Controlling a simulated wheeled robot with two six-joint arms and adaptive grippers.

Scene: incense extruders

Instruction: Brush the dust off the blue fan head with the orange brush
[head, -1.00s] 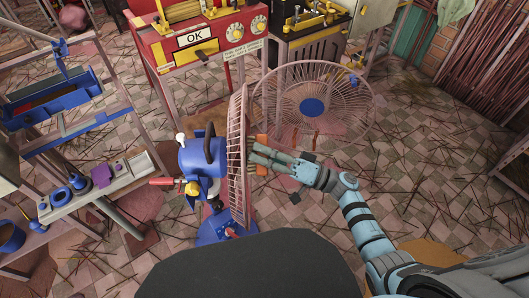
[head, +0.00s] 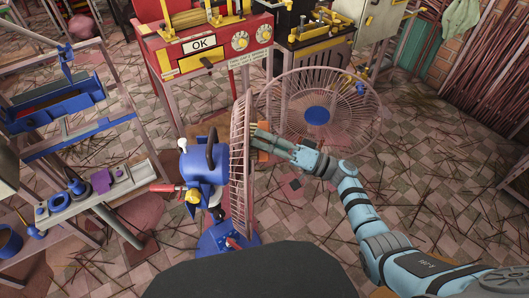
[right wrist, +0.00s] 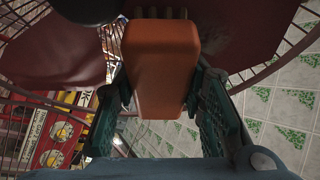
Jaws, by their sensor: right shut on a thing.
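The blue fan head (head: 209,166) stands on a blue base, with its round wire cage (head: 239,165) seen nearly edge-on and facing right. My right gripper (head: 257,142) is at the cage's front side. In the right wrist view its two fingers (right wrist: 162,100) are shut on the orange brush (right wrist: 160,68), whose orange block fills the space between them. In the head view only small bits of orange show at the fingers. Cage wires show around the brush in the wrist view; whether the bristles touch them is hidden. My left gripper is not in view.
A second round fan guard with a blue hub (head: 317,115) stands just behind my right gripper. A red machine with an OK sign (head: 203,43) is at the back. A shelf (head: 88,190) with blue parts is at left. Floor at right is open, strewn with thin sticks.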

